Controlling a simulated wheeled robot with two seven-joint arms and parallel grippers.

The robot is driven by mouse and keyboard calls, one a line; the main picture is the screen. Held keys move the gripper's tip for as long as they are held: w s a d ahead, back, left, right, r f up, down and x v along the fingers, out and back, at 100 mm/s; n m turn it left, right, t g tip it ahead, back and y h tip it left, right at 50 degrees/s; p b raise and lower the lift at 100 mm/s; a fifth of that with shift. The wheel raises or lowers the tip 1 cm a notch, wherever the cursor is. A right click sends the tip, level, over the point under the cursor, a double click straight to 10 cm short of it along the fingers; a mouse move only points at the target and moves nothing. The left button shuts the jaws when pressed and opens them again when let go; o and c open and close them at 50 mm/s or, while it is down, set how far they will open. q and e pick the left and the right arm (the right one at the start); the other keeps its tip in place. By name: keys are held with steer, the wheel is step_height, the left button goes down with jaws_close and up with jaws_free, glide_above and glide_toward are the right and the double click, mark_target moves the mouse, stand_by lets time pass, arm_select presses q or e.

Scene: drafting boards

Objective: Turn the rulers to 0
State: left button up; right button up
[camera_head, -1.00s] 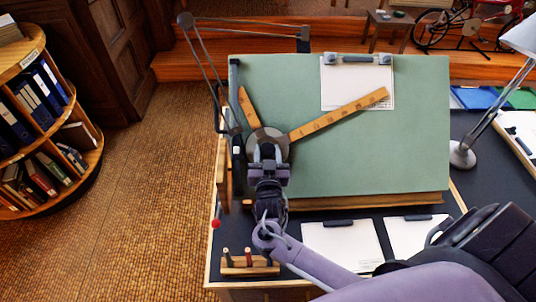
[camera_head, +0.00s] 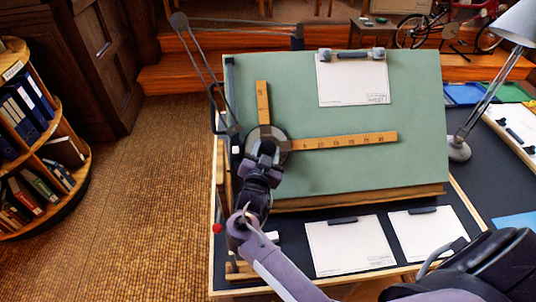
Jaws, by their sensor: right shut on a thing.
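The green drafting board (camera_head: 350,170) stands tilted on the desk. Two wooden rulers join at a round grey protractor head (camera_head: 282,133) on the board's left side. The long ruler (camera_head: 345,140) points right, nearly level with the board's lower edge. The short ruler (camera_head: 263,103) points up, nearly upright. My right gripper (camera_head: 266,142) is shut on the protractor head and covers much of it, so the angle scale and its marks cannot be read. My left gripper is not in view.
A clipped white sheet (camera_head: 352,84) lies at the board's top. Two clipboards (camera_head: 348,245) (camera_head: 414,232) lie on the dark desk below. A lamp (camera_head: 459,149) stands at the right. A parallel-arm linkage (camera_head: 192,60) rises at the board's upper left.

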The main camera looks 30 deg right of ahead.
steer(key=shift+m, duration=0.3)
stand_by(0.4)
steer(key=o, duration=1.4)
